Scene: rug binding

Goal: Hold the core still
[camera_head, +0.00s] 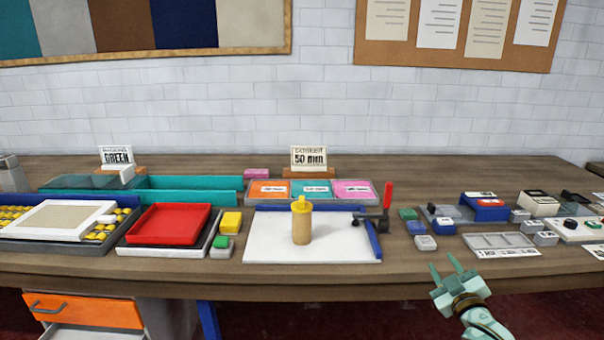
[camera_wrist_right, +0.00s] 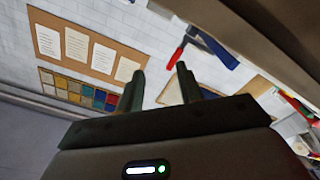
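A tan cylindrical core (camera_head: 302,226) with a yellow top (camera_head: 301,204) stands upright on the white board (camera_head: 270,244) in the middle of the table. A clamp with a red handle (camera_head: 387,196) sits at the board's right edge, apart from the core. My right gripper (camera_head: 450,266) is open and empty in front of the table's front edge, right of the board. In the right wrist view its two fingers (camera_wrist_right: 155,90) are spread with nothing between them. My left gripper is in neither view.
A red tray (camera_head: 170,224) and yellow and green blocks are left of the board. Several small blocks and devices crowd the right side, including a blue box (camera_head: 487,208). Orange, teal and pink bins (camera_head: 312,189) stand behind. The table's front strip is clear.

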